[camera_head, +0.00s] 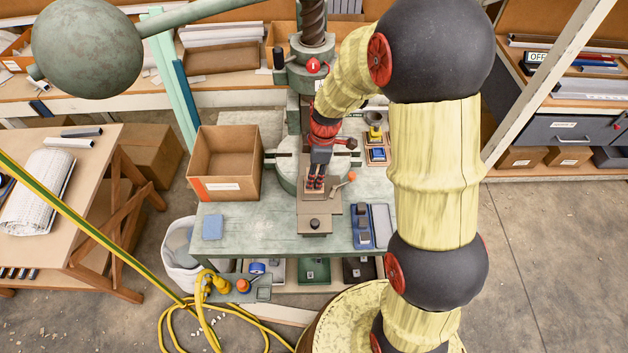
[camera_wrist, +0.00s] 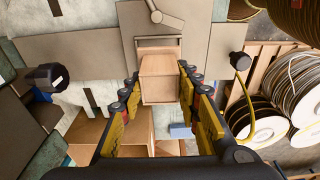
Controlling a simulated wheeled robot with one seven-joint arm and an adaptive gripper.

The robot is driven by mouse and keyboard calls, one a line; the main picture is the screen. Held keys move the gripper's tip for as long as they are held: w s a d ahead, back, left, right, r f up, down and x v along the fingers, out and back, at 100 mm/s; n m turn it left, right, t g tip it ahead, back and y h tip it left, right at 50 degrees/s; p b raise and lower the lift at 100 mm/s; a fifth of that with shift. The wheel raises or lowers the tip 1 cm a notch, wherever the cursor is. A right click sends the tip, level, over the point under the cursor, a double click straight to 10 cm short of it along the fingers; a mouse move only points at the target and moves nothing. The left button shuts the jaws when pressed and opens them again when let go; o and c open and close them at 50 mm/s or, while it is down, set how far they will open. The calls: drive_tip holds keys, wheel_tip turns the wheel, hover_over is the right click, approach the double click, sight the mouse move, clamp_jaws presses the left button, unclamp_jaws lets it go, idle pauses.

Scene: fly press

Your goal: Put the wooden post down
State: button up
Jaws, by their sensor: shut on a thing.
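My gripper (camera_head: 315,183) is over the middle of the green press bench in the head view, in front of the press screw. It is shut on the wooden post (camera_wrist: 160,78), a pale square block, in the wrist view. The yellow-padded fingers lie along the left and right sides of the post, and my gripper (camera_wrist: 158,82) shows there too. The far end of the post is close to a brown-grey plate with a slot; I cannot tell whether they touch. In the head view the post is mostly hidden by the fingers.
The fly press (camera_head: 312,48) stands behind, with a heavy ball (camera_head: 88,47) on its arm. An open cardboard box (camera_head: 224,163) is on the bench (camera_head: 250,228) at left. A blue tool (camera_head: 362,227) lies at right. A small blue block (camera_head: 212,227) is at front left.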

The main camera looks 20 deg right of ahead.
drive_tip(key=shift+w+f, duration=0.1)
drive_tip(key=shift+f, duration=1.45)
drive_tip(key=shift+f+b, duration=0.2)
drive_tip(key=shift+b, duration=0.1)
drive_tip(key=o, duration=1.2)
drive_tip(key=shift+c, duration=0.2)
drive_tip(key=shift+r, duration=0.1)
